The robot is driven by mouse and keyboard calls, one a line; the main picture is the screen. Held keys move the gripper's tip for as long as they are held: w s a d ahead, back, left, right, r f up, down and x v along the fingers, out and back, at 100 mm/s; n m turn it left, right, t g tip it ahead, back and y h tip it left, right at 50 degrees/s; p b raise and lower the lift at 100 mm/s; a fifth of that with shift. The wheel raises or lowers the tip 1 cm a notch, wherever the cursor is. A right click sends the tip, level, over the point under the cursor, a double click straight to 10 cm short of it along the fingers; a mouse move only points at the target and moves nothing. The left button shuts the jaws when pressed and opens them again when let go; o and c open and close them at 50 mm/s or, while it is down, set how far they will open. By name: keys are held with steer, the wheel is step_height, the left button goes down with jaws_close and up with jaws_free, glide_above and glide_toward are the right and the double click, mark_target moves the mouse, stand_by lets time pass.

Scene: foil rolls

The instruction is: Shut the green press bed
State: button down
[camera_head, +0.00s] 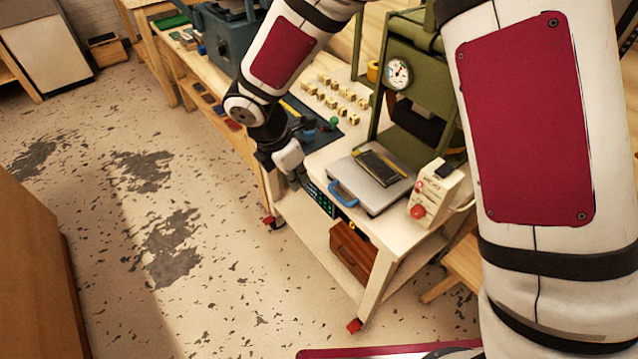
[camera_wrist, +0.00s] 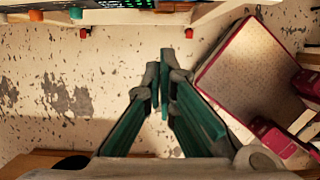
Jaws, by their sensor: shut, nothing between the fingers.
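The green press (camera_head: 410,85) stands on a white-topped cart, with a round gauge on its frame. Its bed (camera_head: 377,198) is a flat grey plate, drawn out in front of the frame, with a dark-topped block (camera_head: 380,165) lying on it. A blue handle (camera_head: 342,193) is at the bed's front left edge. My gripper (camera_head: 298,180) is at the cart's front left edge, left of the handle and apart from it. In the wrist view my gripper (camera_wrist: 160,75) has its fingers together with nothing between them, pointing towards the cart's edge. The bed does not show in the wrist view.
A white control box (camera_head: 437,195) with a red knob stands right of the bed. Small tan blocks (camera_head: 330,90) lie on the bench behind. A brown box (camera_head: 352,250) sits on the cart's lower shelf. The speckled floor (camera_head: 200,280) in front is clear.

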mark_target(371, 163)
steer(key=w+d+f+p, duration=0.1)
steer(key=w+d+f, duration=0.1)
steer(key=f, duration=0.3)
steer(key=w+d+f, duration=0.2)
steer(key=d+f, duration=0.1)
steer(key=f, duration=0.2)
steer(key=shift+d+f+p, duration=0.15)
steer(key=shift+f+p, duration=0.15)
steer(key=shift+p, duration=0.05)
steer(key=w+d+b, duration=0.1)
steer(key=w+d, duration=0.2)
steer(key=d, duration=0.1)
steer(key=w+d+b, duration=0.2)
steer(key=w+d, duration=0.1)
steer(key=d, duration=0.1)
steer(key=w+d+b, duration=0.2)
steer(key=w+d, duration=0.1)
steer(key=d, duration=0.1)
steer(key=shift+w+d, duration=0.1)
steer(key=shift+d, duration=0.1)
steer(key=shift+w+d, duration=0.55)
steer(key=shift+d, duration=0.25)
